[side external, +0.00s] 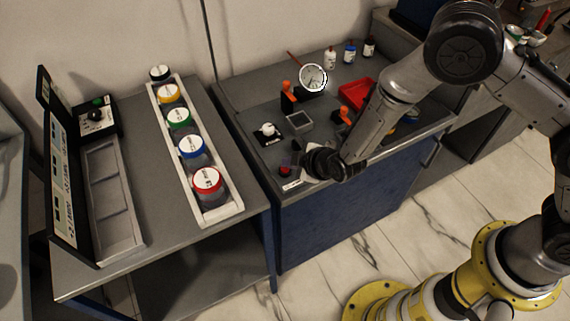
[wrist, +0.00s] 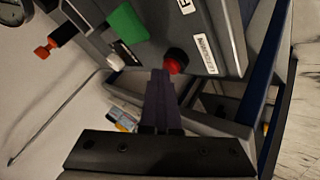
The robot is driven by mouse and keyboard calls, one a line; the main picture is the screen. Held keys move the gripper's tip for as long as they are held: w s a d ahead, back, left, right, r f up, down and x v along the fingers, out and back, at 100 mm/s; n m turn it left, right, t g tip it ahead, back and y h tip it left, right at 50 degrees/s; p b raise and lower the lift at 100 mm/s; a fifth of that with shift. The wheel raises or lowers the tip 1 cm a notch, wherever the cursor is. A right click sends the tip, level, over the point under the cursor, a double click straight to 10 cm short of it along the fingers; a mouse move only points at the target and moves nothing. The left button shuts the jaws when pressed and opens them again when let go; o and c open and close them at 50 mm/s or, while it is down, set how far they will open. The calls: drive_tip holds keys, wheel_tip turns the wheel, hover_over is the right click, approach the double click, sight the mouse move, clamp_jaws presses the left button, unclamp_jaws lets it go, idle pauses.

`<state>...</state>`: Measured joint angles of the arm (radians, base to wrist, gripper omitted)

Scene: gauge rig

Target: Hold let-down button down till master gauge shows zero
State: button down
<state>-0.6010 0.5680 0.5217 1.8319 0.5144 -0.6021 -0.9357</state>
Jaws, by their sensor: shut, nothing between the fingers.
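The red let-down button (wrist: 175,62) sits on a grey panel beside a white label (wrist: 208,52) in the wrist view. It also shows, small and dark red, in the side external view (side external: 285,170). My gripper (wrist: 161,74) is shut and empty, its dark fingertips right at the left side of the button in the wrist picture. I cannot tell whether they touch it or whether it is pressed. The round white master gauge (side external: 312,78) stands at the back of the bench; its needle is too small to read. Part of a dial (wrist: 12,12) shows at the wrist view's top left.
A white knob (side external: 268,130), a small grey square block (side external: 299,122) and orange-handled parts (side external: 287,88) stand near the button. A red tray (side external: 357,93) and several small bottles (side external: 349,54) are farther back. A rack of colour-lidded jars (side external: 206,183) stands on the left table.

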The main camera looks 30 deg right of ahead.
sight(289, 174)
idle(0.6)
drive_tip(key=shift+r, duration=0.95)
drive_tip(key=shift+r, duration=0.1)
wheel_tip(289, 174, up, 5)
drive_tip(key=shift+f, duration=0.1)
idle(0.4)
